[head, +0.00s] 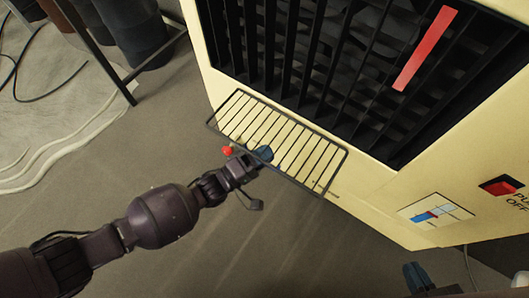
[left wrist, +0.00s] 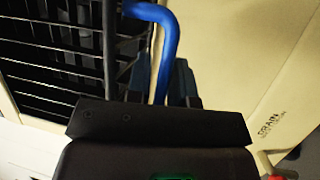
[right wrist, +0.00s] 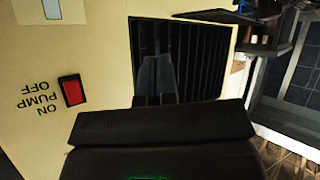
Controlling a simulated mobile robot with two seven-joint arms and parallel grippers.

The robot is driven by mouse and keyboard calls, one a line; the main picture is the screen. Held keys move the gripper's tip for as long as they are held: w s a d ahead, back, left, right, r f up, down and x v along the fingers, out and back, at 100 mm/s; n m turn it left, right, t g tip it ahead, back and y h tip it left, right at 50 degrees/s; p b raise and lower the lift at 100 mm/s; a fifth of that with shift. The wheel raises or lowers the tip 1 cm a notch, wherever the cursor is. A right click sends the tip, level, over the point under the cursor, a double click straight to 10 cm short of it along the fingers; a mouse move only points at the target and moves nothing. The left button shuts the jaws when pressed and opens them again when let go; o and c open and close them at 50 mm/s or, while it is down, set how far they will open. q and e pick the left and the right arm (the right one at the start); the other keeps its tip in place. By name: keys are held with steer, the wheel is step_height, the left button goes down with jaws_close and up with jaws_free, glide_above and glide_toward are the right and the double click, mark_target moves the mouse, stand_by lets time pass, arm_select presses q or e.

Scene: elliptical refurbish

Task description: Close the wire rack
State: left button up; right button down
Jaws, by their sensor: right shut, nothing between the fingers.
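The wire rack (head: 314,163) is a dark-framed grid of thin bars on the lower front of a cream machine, below its black grille. It sticks out from the front at an angle. My left gripper (head: 264,154) is at the rack's outer edge and overlaps it in the head view; I cannot tell whether it touches. My right gripper (head: 418,277) is low at the right, shut and empty, away from the rack.
The cream machine (head: 375,190) fills the right, with a red pump switch (head: 501,186) that also shows in the right wrist view (right wrist: 72,90). A red knob (head: 227,150) shows by the rack's left part. A dark metal frame (head: 105,60) stands at upper left. Floor at lower middle is clear.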

arm_select(q)
steer(key=shift+c, duration=0.3)
jaws_close()
steer(key=shift+r, duration=0.1)
